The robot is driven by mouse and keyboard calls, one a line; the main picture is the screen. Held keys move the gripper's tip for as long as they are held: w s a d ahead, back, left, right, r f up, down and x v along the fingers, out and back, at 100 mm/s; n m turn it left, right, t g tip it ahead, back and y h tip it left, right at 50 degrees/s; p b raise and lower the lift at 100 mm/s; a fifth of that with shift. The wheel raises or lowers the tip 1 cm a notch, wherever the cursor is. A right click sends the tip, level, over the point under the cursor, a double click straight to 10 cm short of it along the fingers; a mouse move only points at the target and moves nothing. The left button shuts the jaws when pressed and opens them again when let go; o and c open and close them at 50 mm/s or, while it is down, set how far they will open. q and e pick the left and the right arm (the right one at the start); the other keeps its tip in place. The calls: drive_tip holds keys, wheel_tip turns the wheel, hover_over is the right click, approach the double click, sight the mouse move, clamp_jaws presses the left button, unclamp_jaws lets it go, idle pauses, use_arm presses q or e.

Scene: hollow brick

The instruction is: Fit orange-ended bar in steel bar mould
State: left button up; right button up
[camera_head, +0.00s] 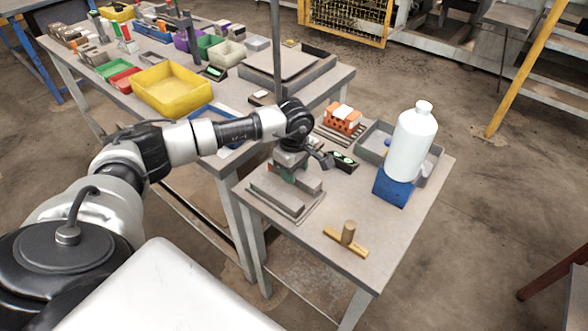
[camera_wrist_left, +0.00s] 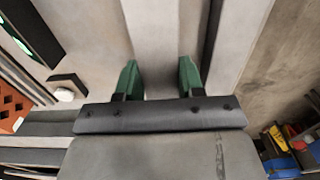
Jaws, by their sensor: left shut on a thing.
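The steel mould (camera_head: 272,206) is a grey block with raised long walls near the left edge of the near table. My left gripper (camera_head: 288,178) is low over its far end, with green fingertips pointing down. In the left wrist view the gripper (camera_wrist_left: 160,82) has its two fingers on either side of a pale grey bar (camera_wrist_left: 163,45), shut on it. Grey walls run along both sides of the bar. No orange end shows on it; whether it rests fully in the mould or is above it I cannot tell. My right gripper is out of view.
An orange hollow brick (camera_head: 342,120) stands behind the gripper. A white bottle (camera_head: 411,142), a blue block (camera_head: 394,187) and a grey tray (camera_head: 372,138) are at right. A wooden T-shaped tool (camera_head: 347,240) lies at the front. A yellow bin (camera_head: 172,90) stands on the far table.

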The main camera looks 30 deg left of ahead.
use_arm(q)
drive_tip(key=shift+f+b, duration=0.65)
drive_tip(key=shift+f, duration=0.15)
idle(0.5)
drive_tip(key=o, duration=1.2)
wheel_tip(320, 180, up, 11)
drive_tip(key=shift+f+b, duration=0.1)
drive_tip(key=shift+b, duration=0.35)
